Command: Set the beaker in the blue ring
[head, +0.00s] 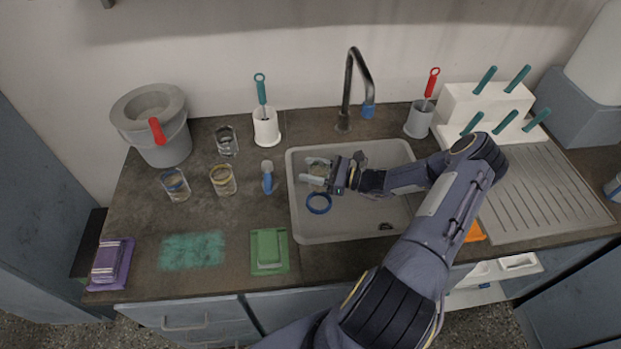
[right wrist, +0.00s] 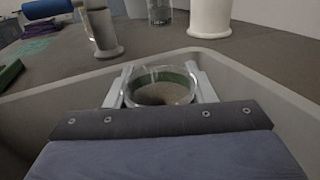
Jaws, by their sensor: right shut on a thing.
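My right gripper (head: 318,172) is over the sink, shut on a clear glass beaker (head: 319,171). In the right wrist view the beaker (right wrist: 160,87) sits between the two fingers, its round rim up and a green band showing through the glass. The blue ring (head: 319,203) lies in the sink, just nearer the front than the gripper. The beaker is apart from the ring in the head view. Its height above the sink floor is hard to tell. My left gripper is not in view.
The sink (head: 300,222) has raised walls around the gripper, with a tap (head: 345,90) behind. Several glasses (head: 223,180) and a blue-handled object (head: 267,178) stand on the counter to the left. A green sponge on a mat (head: 268,250) lies at the front.

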